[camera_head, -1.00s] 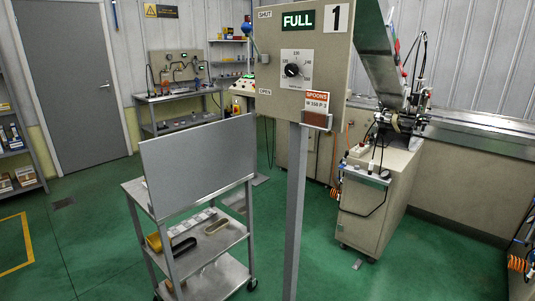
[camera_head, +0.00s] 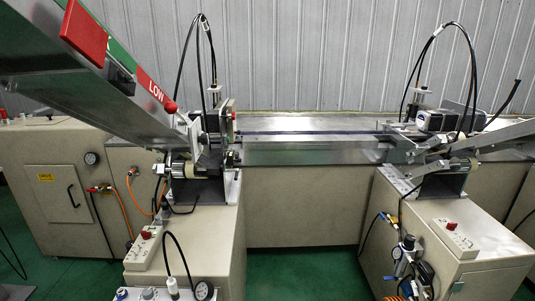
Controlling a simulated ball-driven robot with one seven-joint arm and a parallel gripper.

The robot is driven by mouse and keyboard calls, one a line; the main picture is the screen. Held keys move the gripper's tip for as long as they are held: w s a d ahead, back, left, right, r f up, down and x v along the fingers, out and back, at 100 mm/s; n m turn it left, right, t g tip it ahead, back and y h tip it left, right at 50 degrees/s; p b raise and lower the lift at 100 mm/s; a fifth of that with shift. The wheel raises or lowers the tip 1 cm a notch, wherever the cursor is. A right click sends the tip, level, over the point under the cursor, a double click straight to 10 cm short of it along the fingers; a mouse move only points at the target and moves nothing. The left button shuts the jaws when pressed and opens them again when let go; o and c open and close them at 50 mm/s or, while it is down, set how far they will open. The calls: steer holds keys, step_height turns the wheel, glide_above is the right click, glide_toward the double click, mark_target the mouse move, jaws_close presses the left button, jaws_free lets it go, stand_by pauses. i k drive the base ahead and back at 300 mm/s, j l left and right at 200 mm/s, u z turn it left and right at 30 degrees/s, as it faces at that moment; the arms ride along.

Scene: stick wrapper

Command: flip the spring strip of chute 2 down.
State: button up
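A steep metal chute (camera_head: 95,75) comes down from the upper left to a feeder head (camera_head: 205,150) on a beige cabinet. It carries a green and red band reading "LOW" and a red plate (camera_head: 85,32) near its top. A second metal chute (camera_head: 505,137) enters from the right edge and meets another feeder head (camera_head: 440,155). No chute number is readable, so I cannot tell which is chute 2. I cannot make out a spring strip on either. My gripper is not in view.
A long metal conveyor bed (camera_head: 310,150) runs behind both feeders. Black hoses loop above them. Cabinets (camera_head: 195,240) (camera_head: 465,240) stand on the green floor (camera_head: 290,270), with a gap between them. A control box (camera_head: 145,247) and a gauge (camera_head: 204,290) are in front at left.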

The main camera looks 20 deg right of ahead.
mark_target(513, 90)
steer(key=i+z, duration=0.25)
steer(key=i, duration=0.65)
steer(key=i+j+z, duration=0.1)
steer(key=i+z, duration=0.15)
steer(key=i, duration=0.6)
steer(key=i+z, duration=0.1)
steer(key=z, duration=0.35)
steer(key=i+z, duration=0.1)
steer(key=z, duration=0.4)
steer(key=j+z, duration=0.1)
steer(key=z, duration=0.35)
steer(key=l+u, duration=0.2)
steer(key=u, duration=0.15)
steer(key=l+u, duration=0.2)
steer(key=u, duration=0.15)
steer(key=k, duration=0.05)
